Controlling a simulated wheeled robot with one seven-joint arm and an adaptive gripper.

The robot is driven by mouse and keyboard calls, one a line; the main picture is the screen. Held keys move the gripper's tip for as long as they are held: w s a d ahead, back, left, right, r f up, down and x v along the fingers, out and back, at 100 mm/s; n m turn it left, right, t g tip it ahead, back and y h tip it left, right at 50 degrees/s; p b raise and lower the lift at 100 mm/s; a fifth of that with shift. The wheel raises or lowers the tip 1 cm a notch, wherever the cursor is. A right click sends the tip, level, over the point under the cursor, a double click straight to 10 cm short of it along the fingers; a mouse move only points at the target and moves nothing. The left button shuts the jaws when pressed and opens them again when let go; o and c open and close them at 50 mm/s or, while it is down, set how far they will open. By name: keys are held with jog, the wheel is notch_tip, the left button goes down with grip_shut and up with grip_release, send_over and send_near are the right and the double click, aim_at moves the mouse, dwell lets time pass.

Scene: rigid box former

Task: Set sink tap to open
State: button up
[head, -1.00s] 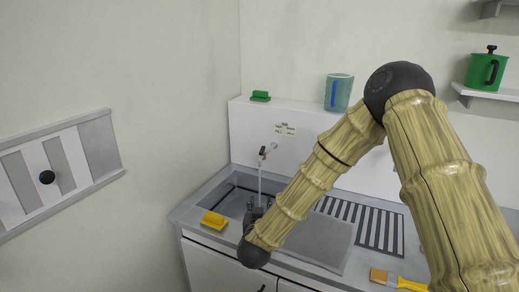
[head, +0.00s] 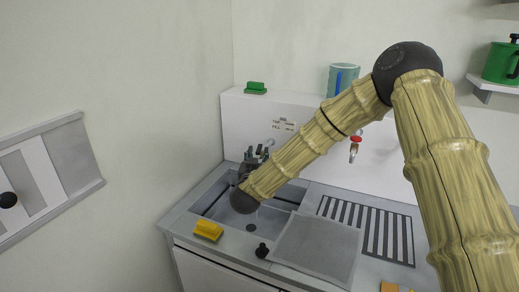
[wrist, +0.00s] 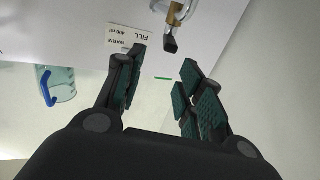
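The sink tap (wrist: 163,12) shows at the top of the wrist view, with a brass body and a dark end piece (wrist: 170,45). In the head view only a small grey curved part of the tap (head: 269,142) shows on the white back panel; my gripper hides the rest. My gripper (head: 257,153) is raised over the back of the sink, just in front of the tap. In the wrist view my gripper (wrist: 163,72) has its fingers apart, with nothing between them. The tap lies beyond the fingertips, apart from them. The lever's position is unclear.
A red-handled valve (head: 355,147) is on the panel right of my forearm. The sink basin (head: 270,216) holds a dark drain. A yellow sponge (head: 208,230) and a black knob (head: 262,250) are along the front edge. A teal mug (head: 342,79) and green block (head: 255,88) stand on the ledge.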

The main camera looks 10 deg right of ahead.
aim_at(258, 150)
jog(key=w+f, duration=0.1)
jog(key=w, duration=0.3)
jog(key=w+d+f, duration=0.1)
jog(key=w, duration=0.1)
jog(key=shift+w+f+p, duration=0.2)
jog(key=shift+f+p, duration=0.1)
jog(key=shift+p, duration=0.1)
jog(key=shift+w+d, duration=0.1)
jog(key=shift+w, duration=0.15)
jog(key=shift+s+d+r, duration=0.1)
jog(key=shift+s+r, duration=0.45)
jog(key=shift+r, duration=0.1)
jog(key=shift+w+f, duration=0.45)
jog(key=shift+f, duration=0.05)
jog(key=shift+c, duration=0.7)
jog(key=shift+w, duration=0.1)
jog(key=c, duration=0.3)
jog(key=shift+r, duration=0.1)
grip_shut()
